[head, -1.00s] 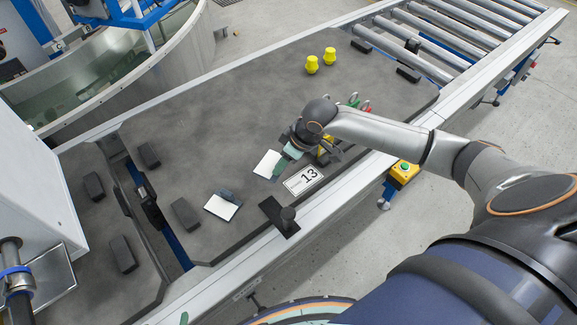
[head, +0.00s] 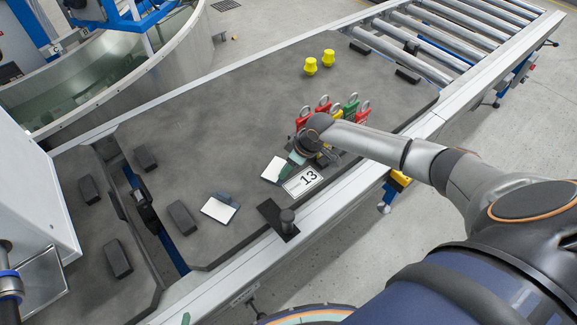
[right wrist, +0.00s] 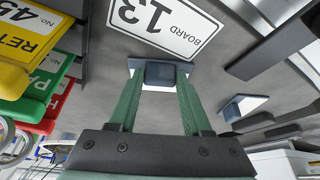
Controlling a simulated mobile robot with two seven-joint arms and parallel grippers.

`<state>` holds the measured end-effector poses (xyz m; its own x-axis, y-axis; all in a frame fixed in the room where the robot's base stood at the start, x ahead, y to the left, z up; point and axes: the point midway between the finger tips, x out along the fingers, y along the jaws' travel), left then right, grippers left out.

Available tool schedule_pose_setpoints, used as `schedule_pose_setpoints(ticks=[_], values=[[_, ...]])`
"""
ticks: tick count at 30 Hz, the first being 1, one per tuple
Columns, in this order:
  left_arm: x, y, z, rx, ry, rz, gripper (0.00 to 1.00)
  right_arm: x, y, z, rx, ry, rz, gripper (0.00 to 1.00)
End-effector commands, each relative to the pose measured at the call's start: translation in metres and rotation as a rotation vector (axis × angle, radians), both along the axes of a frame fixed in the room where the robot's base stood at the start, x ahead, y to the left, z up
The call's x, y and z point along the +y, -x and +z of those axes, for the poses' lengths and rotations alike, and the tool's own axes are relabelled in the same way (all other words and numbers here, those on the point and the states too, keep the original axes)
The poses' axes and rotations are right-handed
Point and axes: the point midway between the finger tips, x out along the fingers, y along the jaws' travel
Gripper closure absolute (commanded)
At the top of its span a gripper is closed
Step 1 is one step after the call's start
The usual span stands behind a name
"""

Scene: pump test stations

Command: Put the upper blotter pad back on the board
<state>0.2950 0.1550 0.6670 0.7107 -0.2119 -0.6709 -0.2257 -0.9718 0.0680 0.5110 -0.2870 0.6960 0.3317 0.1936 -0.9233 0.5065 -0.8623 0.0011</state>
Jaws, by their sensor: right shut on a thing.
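My right gripper (head: 291,160) is shut on the blue-grey grip of a white blotter pad (head: 272,170). In the right wrist view the green fingers stand on both sides of the grip (right wrist: 160,74), with part of the white pad showing around it. The held pad is beside the white card marked BOARD 13 (head: 302,181); I cannot tell whether it touches the grey surface. A second white blotter pad (head: 217,211) with a blue-grey grip lies to the left on the dark grey board (head: 225,130). My left gripper is not in view.
Several red, green and yellow padlock-like tags (head: 352,106) stand just beyond my right wrist. A black post on a plate (head: 287,220) stands near the front edge. Two yellow pieces (head: 311,66) are at the back. Dark blocks (head: 182,217) are at the left.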

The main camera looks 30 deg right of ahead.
Motion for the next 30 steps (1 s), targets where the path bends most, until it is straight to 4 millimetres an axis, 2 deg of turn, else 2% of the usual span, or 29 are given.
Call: schedule_pose_setpoints(ticks=[5, 6, 13, 23, 26, 30], values=[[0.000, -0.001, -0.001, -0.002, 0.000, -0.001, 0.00, 0.000, 0.000, -0.003, 0.001, 0.000, -0.001, 1.00], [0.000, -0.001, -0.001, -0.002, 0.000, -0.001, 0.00, 0.000, 0.000, -0.003, 0.001, 0.000, -0.001, 0.48], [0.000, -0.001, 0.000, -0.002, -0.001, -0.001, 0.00, 0.000, 0.000, -0.002, 0.001, 0.000, -0.001, 0.22], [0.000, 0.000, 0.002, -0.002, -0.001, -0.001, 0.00, 0.000, 0.001, 0.003, 0.000, 0.000, 0.000, 0.21], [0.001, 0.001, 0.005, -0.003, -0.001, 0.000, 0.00, -0.004, 0.004, 0.013, 0.001, 0.001, -0.001, 0.21], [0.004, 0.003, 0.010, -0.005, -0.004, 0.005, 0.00, -0.009, 0.013, 0.038, 0.000, 0.001, 0.000, 0.21]])
